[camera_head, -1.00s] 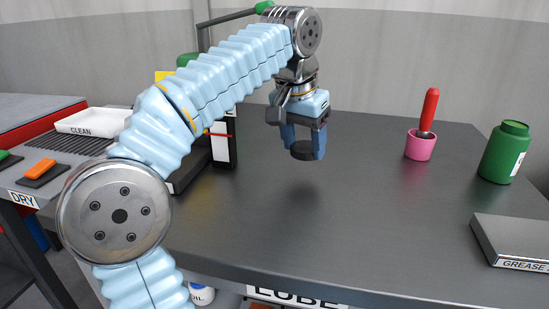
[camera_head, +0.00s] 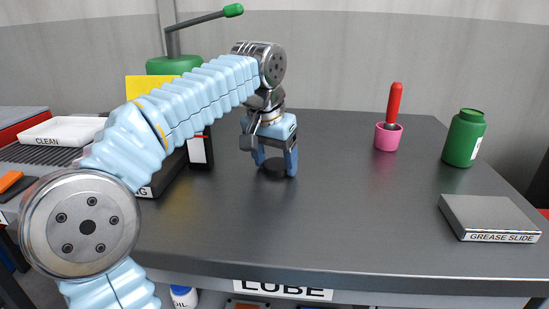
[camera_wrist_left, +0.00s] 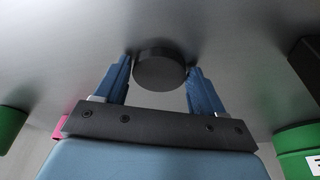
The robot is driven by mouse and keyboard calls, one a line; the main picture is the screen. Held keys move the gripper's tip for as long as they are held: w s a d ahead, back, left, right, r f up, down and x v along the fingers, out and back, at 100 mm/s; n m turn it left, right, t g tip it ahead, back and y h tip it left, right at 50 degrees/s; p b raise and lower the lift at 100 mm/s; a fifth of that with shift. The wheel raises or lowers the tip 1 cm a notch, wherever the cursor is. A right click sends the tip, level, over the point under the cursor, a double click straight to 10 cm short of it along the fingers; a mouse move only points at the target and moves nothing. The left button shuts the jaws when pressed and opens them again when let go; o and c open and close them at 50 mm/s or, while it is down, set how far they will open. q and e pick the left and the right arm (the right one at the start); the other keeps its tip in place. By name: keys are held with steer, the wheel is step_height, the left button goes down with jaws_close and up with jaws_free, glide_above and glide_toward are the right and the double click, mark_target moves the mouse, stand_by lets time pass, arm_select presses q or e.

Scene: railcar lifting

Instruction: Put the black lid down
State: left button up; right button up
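The black lid (camera_head: 272,171) is a small dark disc, low over the dark grey bench top; it looks level and at or very near the surface. My left gripper (camera_head: 275,164) points down with its two blue fingers on either side of the lid. In the left wrist view the lid (camera_wrist_left: 160,69) sits between the fingertips (camera_wrist_left: 159,75), its sides against them as far as I can tell. Whether its underside touches the bench is hard to see. My right gripper is not in view.
A pink cup (camera_head: 387,138) with a red-handled tool, a green jar (camera_head: 464,138) and a grease slide block (camera_head: 488,217) stand to the right. A green lever device (camera_head: 174,66) and a white tray (camera_head: 62,131) are at left. The bench middle is clear.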

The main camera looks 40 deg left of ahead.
arm_select(q)
steer(key=shift+o, duration=1.1)
steer(key=shift+r, duration=0.25)
steer(key=v, duration=1.2)
steer(key=shift+r+p, duration=0.25)
steer(key=shift+p, duration=0.05)
